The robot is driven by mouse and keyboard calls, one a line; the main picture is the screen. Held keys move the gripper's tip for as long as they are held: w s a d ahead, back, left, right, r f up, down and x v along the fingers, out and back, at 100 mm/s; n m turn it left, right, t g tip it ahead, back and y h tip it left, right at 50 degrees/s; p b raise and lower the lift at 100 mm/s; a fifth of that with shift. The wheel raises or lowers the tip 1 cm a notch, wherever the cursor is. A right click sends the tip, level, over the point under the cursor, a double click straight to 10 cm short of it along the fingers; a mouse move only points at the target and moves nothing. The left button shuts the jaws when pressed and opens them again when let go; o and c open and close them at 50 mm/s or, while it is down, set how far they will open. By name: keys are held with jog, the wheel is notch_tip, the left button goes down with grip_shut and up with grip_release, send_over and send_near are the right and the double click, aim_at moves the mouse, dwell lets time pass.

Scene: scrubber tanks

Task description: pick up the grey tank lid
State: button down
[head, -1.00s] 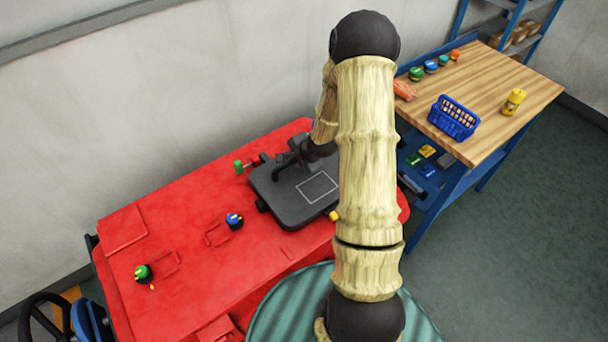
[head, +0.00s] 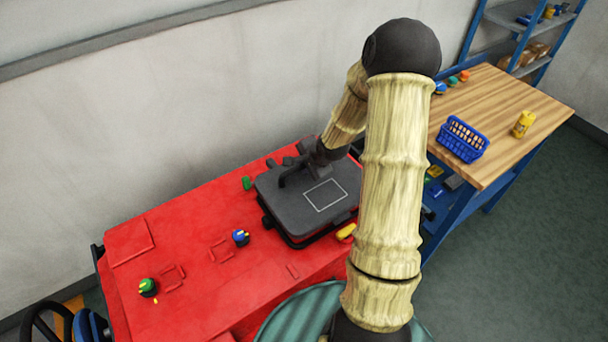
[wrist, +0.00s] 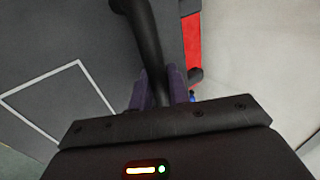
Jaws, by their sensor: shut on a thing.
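The grey tank lid (head: 285,208) is a flat dark slab with a pale rectangle outline, at the right end of the red scrubber body. It appears held slightly above a black rim (head: 297,243) that shows along its front edge. My gripper (head: 303,166) is at the lid's far side, shut on its dark bar handle; the arm partly hides the contact. In the wrist view, the handle (wrist: 146,35) runs between the two purple fingers of my gripper (wrist: 160,88), with the lid (wrist: 60,50) filling the left.
The red scrubber top (head: 190,265) carries a green-capped knob (head: 148,287), a blue-capped knob (head: 240,237) and a yellow piece (head: 346,232) near the lid. A wall stands behind. A wooden workbench (head: 500,115) with a blue basket (head: 461,140) stands at the right.

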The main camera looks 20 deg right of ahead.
notch_tip(320, 180, up, 5)
jog(key=shift+f, duration=0.1)
jog(key=shift+f, duration=0.1)
dwell(0.6)
jog(key=shift+w+f+b, duration=0.15)
jog(key=shift+f+b, duration=0.75)
jog(key=shift+f, duration=0.55)
jog(key=shift+w+f+b, duration=0.1)
jog(key=shift+f+b, duration=0.8)
jog(key=shift+f, duration=0.55)
jog(key=shift+f, duration=0.1)
jog(key=shift+f+b, duration=0.3)
jog(key=shift+f, duration=0.25)
jog(key=shift+f, duration=0.15)
jog(key=shift+f+b, duration=0.4)
jog(key=shift+f, duration=0.2)
